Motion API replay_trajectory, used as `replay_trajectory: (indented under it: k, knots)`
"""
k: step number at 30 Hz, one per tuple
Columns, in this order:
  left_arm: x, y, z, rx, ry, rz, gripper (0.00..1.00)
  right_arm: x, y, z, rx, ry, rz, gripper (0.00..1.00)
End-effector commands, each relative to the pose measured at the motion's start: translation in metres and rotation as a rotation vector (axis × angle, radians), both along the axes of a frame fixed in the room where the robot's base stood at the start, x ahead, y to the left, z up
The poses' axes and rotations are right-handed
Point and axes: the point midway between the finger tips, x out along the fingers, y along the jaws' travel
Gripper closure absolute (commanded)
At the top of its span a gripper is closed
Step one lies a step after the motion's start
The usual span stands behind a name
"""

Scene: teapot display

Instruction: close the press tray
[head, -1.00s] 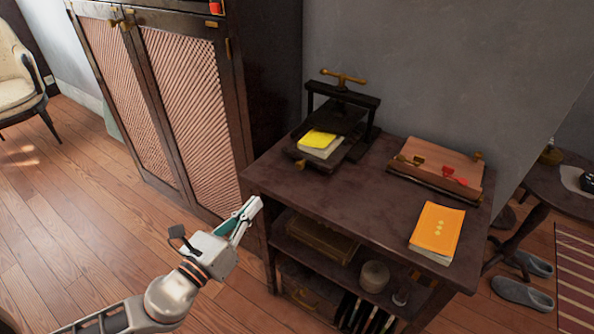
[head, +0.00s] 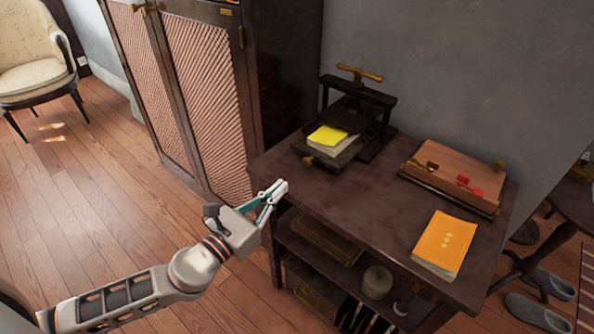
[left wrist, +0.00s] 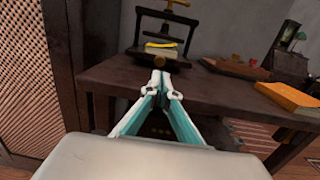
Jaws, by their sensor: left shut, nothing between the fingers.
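The black book press (head: 360,112) with a brass T-handle stands at the back left of the dark table. Its tray (head: 318,161) sticks out at the front, with a small brass knob (head: 308,161) on its front edge. A yellow-covered book (head: 330,138) lies on the tray. My left gripper (head: 281,188) is shut and empty, in front of the table's left edge and apart from the press. In the left wrist view the shut fingertips (left wrist: 158,78) point toward the tray front (left wrist: 153,65). My right gripper is not in view.
A wooden box-like press (head: 455,172) with brass and red fittings and an orange book (head: 444,243) stand on the table's right side. The table top (head: 365,197) between is clear. A cabinet (head: 213,95) stands to the left. Shelves below hold a round container (head: 377,282).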

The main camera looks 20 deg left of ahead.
Motion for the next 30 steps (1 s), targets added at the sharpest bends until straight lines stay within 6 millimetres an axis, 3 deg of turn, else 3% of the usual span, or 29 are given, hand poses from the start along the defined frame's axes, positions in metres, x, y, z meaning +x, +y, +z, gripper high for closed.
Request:
replay_trajectory:
  k: [6, 13, 30]
  knots:
    - [0.037, -0.012, 0.004, 0.0, -0.003, 0.0, 1.0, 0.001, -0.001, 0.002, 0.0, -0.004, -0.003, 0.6]
    - [0.063, -0.02, 0.003, 0.0, 0.0, 0.001, 1.0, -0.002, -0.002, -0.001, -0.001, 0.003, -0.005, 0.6]
    - [0.075, -0.025, 0.004, -0.001, 0.0, 0.001, 1.0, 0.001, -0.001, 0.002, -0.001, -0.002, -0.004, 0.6]
